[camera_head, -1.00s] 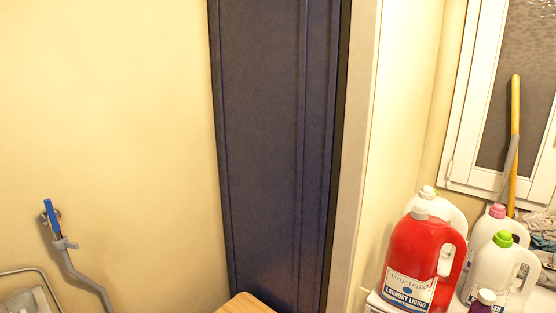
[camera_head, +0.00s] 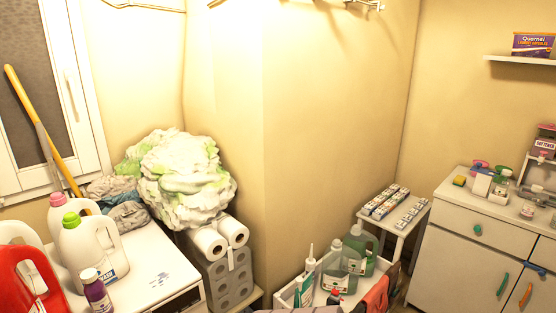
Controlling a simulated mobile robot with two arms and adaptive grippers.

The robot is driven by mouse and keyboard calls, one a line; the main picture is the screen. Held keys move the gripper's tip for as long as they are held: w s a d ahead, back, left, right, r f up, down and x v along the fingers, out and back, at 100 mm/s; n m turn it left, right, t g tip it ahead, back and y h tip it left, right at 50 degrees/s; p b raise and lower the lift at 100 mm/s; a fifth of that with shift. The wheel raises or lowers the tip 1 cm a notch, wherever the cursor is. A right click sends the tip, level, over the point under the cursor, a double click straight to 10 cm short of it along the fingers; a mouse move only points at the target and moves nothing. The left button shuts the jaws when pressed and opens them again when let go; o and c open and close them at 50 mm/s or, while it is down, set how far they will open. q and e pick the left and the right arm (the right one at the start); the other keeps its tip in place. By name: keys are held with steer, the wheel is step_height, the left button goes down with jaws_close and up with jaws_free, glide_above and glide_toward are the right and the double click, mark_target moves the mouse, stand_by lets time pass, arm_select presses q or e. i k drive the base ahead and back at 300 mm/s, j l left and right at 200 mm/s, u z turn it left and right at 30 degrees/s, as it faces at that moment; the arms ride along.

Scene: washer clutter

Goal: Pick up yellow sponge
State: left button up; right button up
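A small yellow sponge (camera_head: 459,181) with a green side lies on the white cabinet top (camera_head: 451,201) at the right, near its left edge. It is left of a group of spray bottles and small items. It looks small and far off in the head view. Neither of my grippers shows in the view.
A white washer top (camera_head: 150,275) with detergent bottles (camera_head: 92,245) is at the left. Paper rolls (camera_head: 222,238) and a laundry heap (camera_head: 180,178) stand beside it. A bin of green bottles (camera_head: 357,247) and a small white table (camera_head: 412,219) stand before the cabinet.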

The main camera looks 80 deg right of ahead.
mark_target(460, 180)
steer(key=z, duration=3.8)
steer(key=i+l, duration=0.15)
steer(key=i, duration=0.6)
steer(key=i+l, duration=0.2)
steer(key=i, duration=0.6)
steer(key=i+l, duration=0.15)
steer(key=i, duration=0.6)
